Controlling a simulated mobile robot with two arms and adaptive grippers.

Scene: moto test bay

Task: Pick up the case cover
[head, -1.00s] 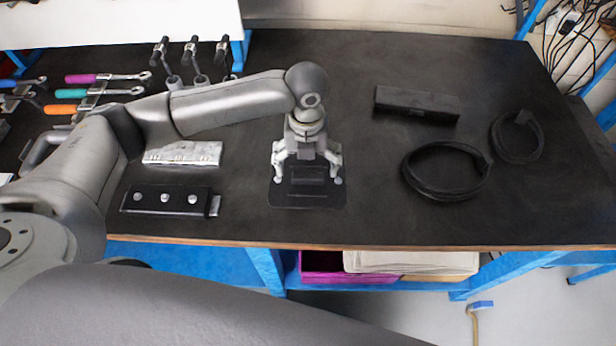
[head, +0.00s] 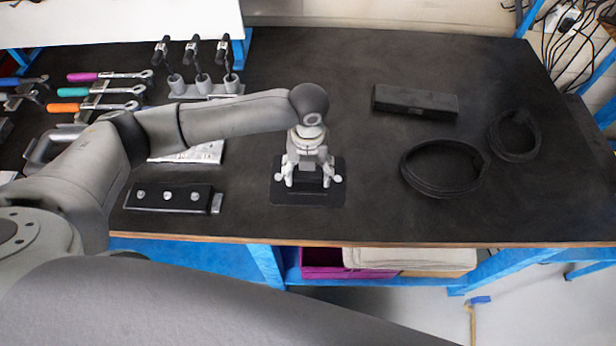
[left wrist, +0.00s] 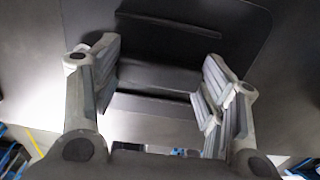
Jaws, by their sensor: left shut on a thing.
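The case cover (head: 308,201) looks like a flat black plate with rounded corners and a raised block in its middle. It lies near the front edge of the dark bench, left of centre. My left gripper (head: 308,180) points down over it, its fingers shut on the two sides of the raised block. The left wrist view also shows the cover (left wrist: 245,22) and the left gripper (left wrist: 158,85), with fingers on either side of the block. The gripper hides part of the block. I cannot see clear height between cover and bench. My right gripper is not in view.
A black bar with silver knobs (head: 168,197) lies left of the cover. A black box (head: 415,101) and two black coils (head: 443,190), (head: 515,155) lie to the right. Bench between cover and coils is clear.

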